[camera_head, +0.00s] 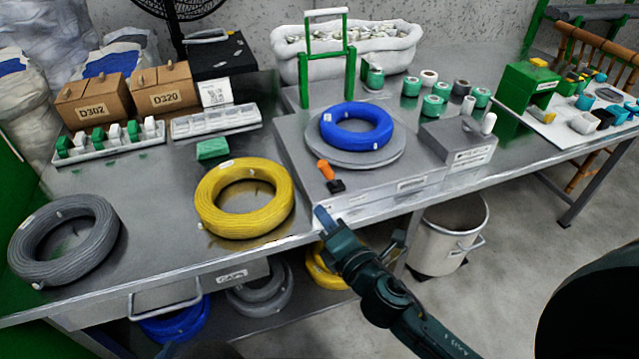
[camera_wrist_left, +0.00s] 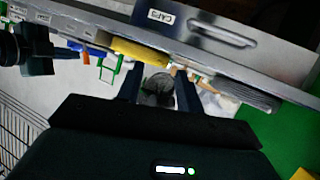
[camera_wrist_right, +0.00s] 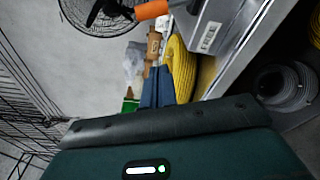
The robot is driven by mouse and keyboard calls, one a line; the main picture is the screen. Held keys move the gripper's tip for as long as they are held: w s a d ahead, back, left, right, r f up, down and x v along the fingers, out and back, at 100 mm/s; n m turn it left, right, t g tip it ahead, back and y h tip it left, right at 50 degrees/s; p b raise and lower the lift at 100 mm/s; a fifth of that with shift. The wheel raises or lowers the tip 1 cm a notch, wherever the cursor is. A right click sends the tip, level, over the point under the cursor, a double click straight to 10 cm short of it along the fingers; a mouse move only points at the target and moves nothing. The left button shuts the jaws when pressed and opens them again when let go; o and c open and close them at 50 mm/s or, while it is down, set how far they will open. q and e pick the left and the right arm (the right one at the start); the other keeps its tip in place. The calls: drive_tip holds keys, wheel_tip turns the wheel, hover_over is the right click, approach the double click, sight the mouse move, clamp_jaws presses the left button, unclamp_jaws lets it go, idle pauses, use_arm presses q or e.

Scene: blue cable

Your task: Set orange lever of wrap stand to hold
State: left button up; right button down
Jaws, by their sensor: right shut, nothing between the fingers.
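The wrap stand (camera_head: 300,165) is a grey box with a round turntable (camera_head: 345,160), and a blue cable coil (camera_head: 335,135) lies flat on it. Its orange lever (camera_head: 325,170) rises from a black pivot at the front left and tilts to the upper left. The lever's orange end also shows at the top of the right wrist view (camera_wrist_right: 151,10). My right gripper (camera_head: 321,214) is shut and empty, just in front of the stand's front edge, below and apart from the lever. My left gripper (camera_wrist_left: 158,80) is open and empty, low in front of the table's drawer.
A yellow coil (camera_head: 212,205) lies left of the stand and a grey coil (camera_head: 35,245) further left. A green frame (camera_head: 350,75) stands behind the turntable. A grey block (camera_head: 445,140) sits at the stand's right. Tape rolls stand behind. A bin (camera_head: 445,235) is below.

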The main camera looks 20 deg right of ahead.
sight(328, 171)
drive_tip(key=w, duration=0.3)
drive_tip(key=w+a, duration=0.1)
drive_tip(key=w, duration=0.6)
drive_tip(key=shift+a+f, duration=0.25)
drive_tip(key=shift+a, duration=0.1)
drive_tip(key=d, duration=0.1)
drive_tip(key=d+r, duration=0.1)
drive_tip(key=d+p, duration=0.1)
drive_tip(key=shift+s+r, duration=0.2)
drive_tip(key=shift+s, duration=0.15)
drive_tip(key=shift+d, duration=0.35)
drive_tip(key=shift+d+r+m, duration=0.3)
drive_tip(key=shift+m, duration=0.3)
drive_tip(key=m, duration=0.1)
drive_tip(key=d+m, duration=0.1)
drive_tip(key=shift+d+r+m+t, duration=0.25)
drive_tip(key=shift+r+m+t, duration=0.05)
drive_tip(key=shift+r+m, duration=0.1)
drive_tip(key=d+m, duration=0.1)
drive_tip(key=m, duration=0.2)
drive_tip(key=shift+d+r, duration=0.25)
drive_tip(key=shift+d, duration=0.15)
drive_tip(key=shift+d+m+t, duration=0.15)
drive_tip(key=shift+d+m, duration=0.25)
drive_tip(key=shift+m, duration=0.35)
drive_tip(key=shift+d+m+t, duration=0.15)
drive_tip(key=shift+d+m, duration=0.2)
drive_tip(key=shift+m, duration=0.4)
